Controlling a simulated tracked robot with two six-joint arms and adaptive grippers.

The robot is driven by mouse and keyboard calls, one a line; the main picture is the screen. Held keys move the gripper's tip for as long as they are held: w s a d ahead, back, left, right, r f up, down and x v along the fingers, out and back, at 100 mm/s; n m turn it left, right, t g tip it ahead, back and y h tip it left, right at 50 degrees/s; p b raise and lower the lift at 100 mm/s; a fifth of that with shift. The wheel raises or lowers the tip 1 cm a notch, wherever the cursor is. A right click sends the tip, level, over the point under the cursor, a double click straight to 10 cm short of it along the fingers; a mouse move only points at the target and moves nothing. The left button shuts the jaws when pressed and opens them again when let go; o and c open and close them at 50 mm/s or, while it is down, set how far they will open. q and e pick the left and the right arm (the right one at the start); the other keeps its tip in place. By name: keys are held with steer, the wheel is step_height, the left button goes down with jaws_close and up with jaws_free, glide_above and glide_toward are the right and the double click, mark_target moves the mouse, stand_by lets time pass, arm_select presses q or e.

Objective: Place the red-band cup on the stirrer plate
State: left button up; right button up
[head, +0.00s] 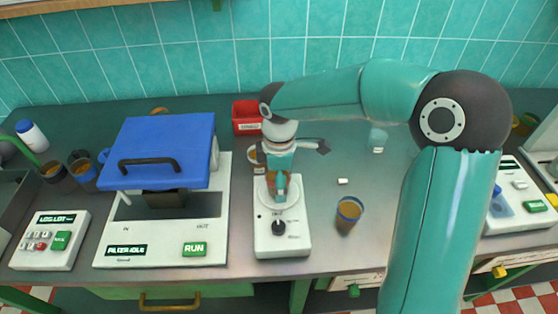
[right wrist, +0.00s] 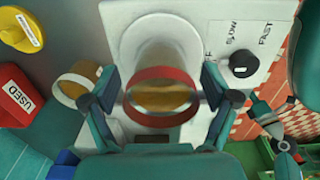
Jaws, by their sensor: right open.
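The red-band cup (right wrist: 162,92), with brown liquid inside, is upright at the round white stirrer plate (head: 265,196). The plate also shows behind the cup in the right wrist view (right wrist: 160,42). My right gripper (right wrist: 164,98) is open, with one finger on each side of the cup. In the head view my right gripper (head: 278,178) hides much of the cup. Whether the cup's base touches the plate is hidden. What looks like my left gripper (right wrist: 284,143) shows small at the lower right of the right wrist view; its jaws are unclear.
A white-banded cup (right wrist: 78,86) stands close behind the stirrer. A blue-rimmed cup (head: 347,215) stands to its right. A blue-lidded machine (head: 160,150) is at left, a red bin (head: 247,117) behind. The counter right of the stirrer has free room.

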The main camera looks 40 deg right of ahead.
step_height(320, 180, up, 11)
stand_by(0.3)
steer(key=shift+s, duration=0.15)
stand_by(0.4)
